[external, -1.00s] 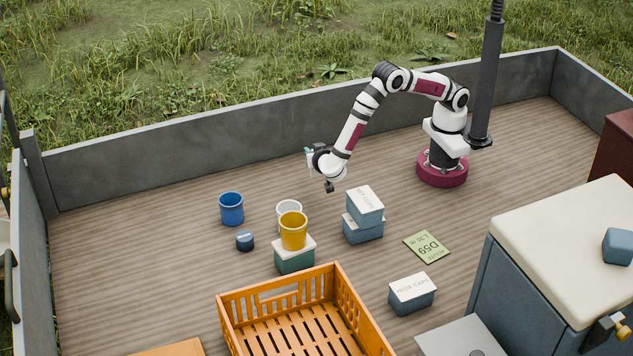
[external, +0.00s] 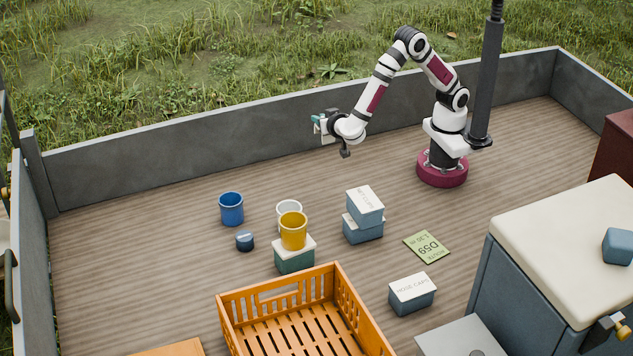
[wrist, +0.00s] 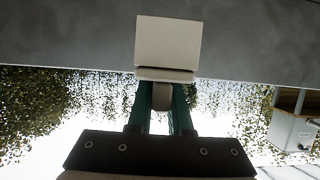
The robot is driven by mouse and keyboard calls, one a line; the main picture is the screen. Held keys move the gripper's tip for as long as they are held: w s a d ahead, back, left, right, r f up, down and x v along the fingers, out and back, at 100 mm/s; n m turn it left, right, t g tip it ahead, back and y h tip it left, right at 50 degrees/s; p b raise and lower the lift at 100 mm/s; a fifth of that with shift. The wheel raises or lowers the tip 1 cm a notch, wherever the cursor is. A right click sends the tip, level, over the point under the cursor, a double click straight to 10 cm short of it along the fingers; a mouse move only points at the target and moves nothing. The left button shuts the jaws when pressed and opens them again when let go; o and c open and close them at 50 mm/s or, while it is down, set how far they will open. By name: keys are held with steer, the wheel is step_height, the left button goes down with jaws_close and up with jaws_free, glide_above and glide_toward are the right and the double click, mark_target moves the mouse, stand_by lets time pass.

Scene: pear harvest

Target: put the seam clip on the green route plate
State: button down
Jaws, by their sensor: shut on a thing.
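My gripper (external: 318,121) is raised near the back wall, with its teal fingers pointing left. It is shut on a pale cream, plate-like piece with a lip, apparently the seam clip (wrist: 168,42). In the external view the piece is a small pale patch (external: 327,134) by the fingers, partly hidden by the wrist. In the wrist view it sits at the ends of the teal fingers, with a rounded grey part between them. The green route plate (external: 427,247), marked D59, lies flat and bare on the deck, to the right and front of my gripper.
Two stacked blue boxes (external: 363,231) with pale lids stand left of the plate. A hose caps box (external: 411,296) stands in front of it. A yellow cup (external: 293,231) tops a green box (external: 294,261).

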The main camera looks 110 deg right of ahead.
steer(key=a+n+t+y, duration=0.1)
steer(key=a+n+t, duration=0.45)
steer(key=a, duration=0.65)
steer(key=n+t+y, duration=0.7)
steer(key=n+y, duration=0.1)
glide_above(416, 247)
steer(key=f, duration=0.7)
steer(key=d+f, duration=0.1)
steer(key=f, duration=0.3)
steer(key=shift+f, duration=0.35)
steer(key=shift+h, duration=0.4)
steer(key=f, duration=0.2)
steer(key=a+f, duration=0.1)
steer(key=f, duration=0.1)
steer(key=shift+s, duration=0.1)
steer(key=shift+f, duration=0.25)
